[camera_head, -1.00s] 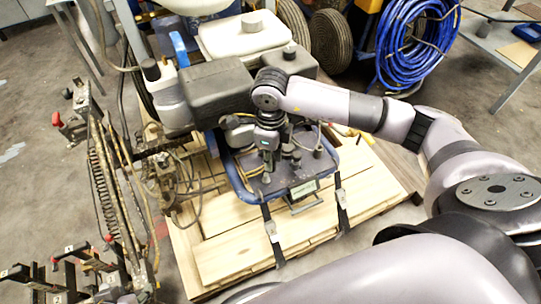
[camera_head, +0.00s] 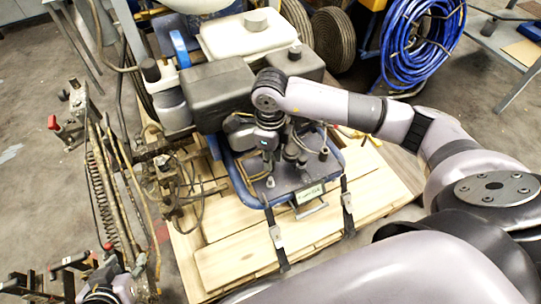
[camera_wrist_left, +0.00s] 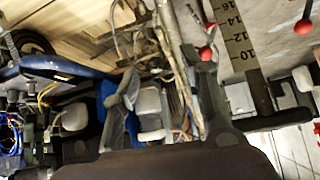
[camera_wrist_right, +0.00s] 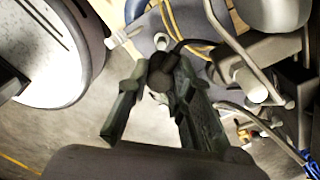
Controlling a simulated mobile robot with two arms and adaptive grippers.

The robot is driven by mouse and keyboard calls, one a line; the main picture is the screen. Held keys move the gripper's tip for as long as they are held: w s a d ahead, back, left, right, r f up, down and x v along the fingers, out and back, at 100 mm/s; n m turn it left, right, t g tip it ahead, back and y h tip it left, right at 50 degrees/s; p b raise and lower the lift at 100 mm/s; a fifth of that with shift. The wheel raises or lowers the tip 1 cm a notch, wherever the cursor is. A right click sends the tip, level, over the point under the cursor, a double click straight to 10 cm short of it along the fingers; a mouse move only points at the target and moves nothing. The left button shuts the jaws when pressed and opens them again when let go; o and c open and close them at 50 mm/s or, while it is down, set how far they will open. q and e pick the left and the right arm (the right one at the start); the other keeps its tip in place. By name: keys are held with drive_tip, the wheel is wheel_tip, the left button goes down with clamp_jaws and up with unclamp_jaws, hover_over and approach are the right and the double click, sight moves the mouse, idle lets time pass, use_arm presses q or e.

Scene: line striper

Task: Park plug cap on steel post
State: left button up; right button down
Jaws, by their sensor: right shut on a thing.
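My right gripper (camera_wrist_right: 160,92) is shut on a dark, rounded plug cap (camera_wrist_right: 158,68), with a black lead curving away from it in the right wrist view. In the head view this gripper (camera_head: 269,158) hangs over the blue-framed engine plate (camera_head: 262,197), and the cap is too small to make out. A short upright post (camera_head: 270,182) stands on the plate just below the gripper, and another (camera_head: 323,154) stands to the right. I cannot tell which is the steel post. My left gripper (camera_wrist_left: 168,95) has its fingers apart, with nothing clearly held.
The engine machine sits on a wooden pallet (camera_head: 235,262) with straps over its front. A dark tank (camera_head: 218,88) and white tank (camera_head: 250,38) stand behind. Springs, hoses and red-knobbed levers (camera_head: 52,122) crowd the left. A blue hose coil (camera_head: 420,45) hangs at back right.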

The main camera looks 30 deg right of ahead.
drive_tip(key=shift+f+b, duration=0.4)
drive_tip(key=shift+f, duration=0.25)
drive_tip(key=shift+f+b, duration=0.75)
drive_tip(key=shift+f, duration=0.45)
use_arm(q)
drive_tip(key=w+d+r+t+h, duration=0.2)
drive_tip(key=w+d+r+t, duration=0.2)
drive_tip(key=w+r+t, duration=0.4)
drive_tip(key=shift+r+t+b, duration=0.3)
drive_tip(key=shift+r+b, duration=0.1)
drive_tip(key=shift+r, duration=1.5)
use_arm(e)
drive_tip(key=shift+f, duration=0.3)
use_arm(q)
drive_tip(key=shift+w+r+m+t+h, duration=0.2)
drive_tip(key=shift+r+m+t+h, duration=0.1)
drive_tip(key=shift+r, duration=0.35)
use_arm(e)
drive_tip(key=shift+f, duration=0.2)
use_arm(q)
drive_tip(key=shift+d+r, duration=0.1)
drive_tip(key=shift+r, duration=0.2)
drive_tip(key=shift+s+d+r+t+h+b, duration=0.15)
drive_tip(key=shift+r+t+h+b, duration=0.15)
drive_tip(key=shift+r+t, duration=0.6)
drive_tip(key=shift+d+r+t+h+b, duration=0.15)
drive_tip(key=shift+r+t+b, duration=0.3)
drive_tip(key=shift+r, duration=0.7)
use_arm(e)
drive_tip(key=shift+f, duration=0.7)
